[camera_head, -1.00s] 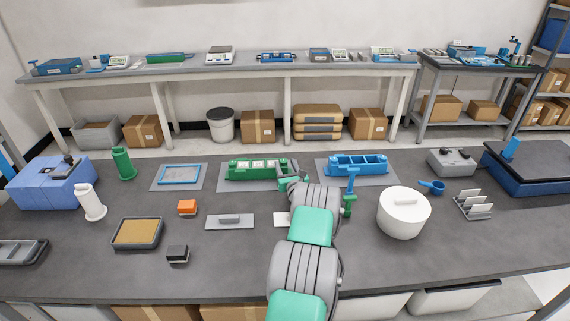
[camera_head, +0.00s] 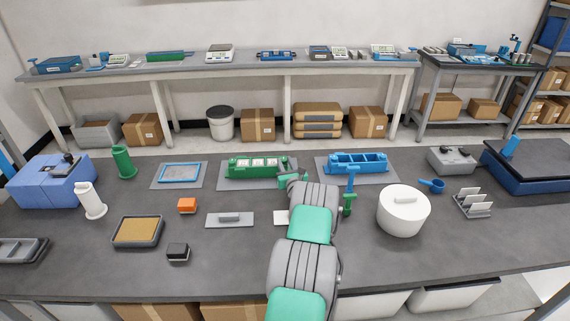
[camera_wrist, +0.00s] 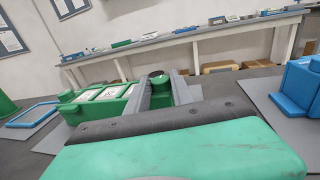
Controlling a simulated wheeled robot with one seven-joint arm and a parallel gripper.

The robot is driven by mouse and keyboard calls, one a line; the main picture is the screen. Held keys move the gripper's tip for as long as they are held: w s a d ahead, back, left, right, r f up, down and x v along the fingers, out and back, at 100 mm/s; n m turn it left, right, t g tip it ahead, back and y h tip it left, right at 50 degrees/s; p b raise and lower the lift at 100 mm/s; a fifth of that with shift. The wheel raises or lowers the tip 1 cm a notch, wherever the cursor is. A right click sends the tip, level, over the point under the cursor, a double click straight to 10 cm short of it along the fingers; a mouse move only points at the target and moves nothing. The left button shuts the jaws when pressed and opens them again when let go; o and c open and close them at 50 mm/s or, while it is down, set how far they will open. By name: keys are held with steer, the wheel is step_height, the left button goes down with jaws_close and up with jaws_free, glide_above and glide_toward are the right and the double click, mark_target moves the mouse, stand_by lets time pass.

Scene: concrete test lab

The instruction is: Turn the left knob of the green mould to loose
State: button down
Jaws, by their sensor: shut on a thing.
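The green mould (camera_head: 256,174) lies on a grey mat at the back middle of the bench, with several pale blocks in its top. It also shows in the wrist view (camera_wrist: 100,107), running off to the left. A knob (camera_wrist: 67,96) stands at its far left end in that view. My gripper (camera_head: 287,181) is at the mould's right end. In the wrist view, my gripper's two dark fingers (camera_wrist: 160,90) are shut around a round green knob (camera_wrist: 159,83) at the mould's near end. The fingertips' contact is partly hidden.
A blue mould (camera_head: 358,168) lies on its own mat to the right. A green and blue upright tool (camera_head: 349,195) and a white lidded pot (camera_head: 404,213) stand right of my arm.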

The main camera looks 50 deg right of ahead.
steer(key=shift+d+f+b, duration=0.1)
steer(key=shift+f+b, duration=0.15)
steer(key=shift+b, duration=0.55)
steer(key=b, duration=0.2)
steer(key=n+t+y+b, duration=0.1)
steer(key=b, duration=0.1)
steer(key=shift+s+d+f+y, duration=0.15)
steer(key=shift+f+y, duration=0.15)
steer(key=shift+n+y+b, duration=0.4)
steer(key=shift+b, duration=0.65)
steer(key=n+t+y+b, duration=0.1)
steer(key=b, duration=0.2)
steer(key=shift+r+y, duration=0.3)
steer(key=shift+r, duration=0.3)
steer(key=c, duration=1.1)
jaws_free()
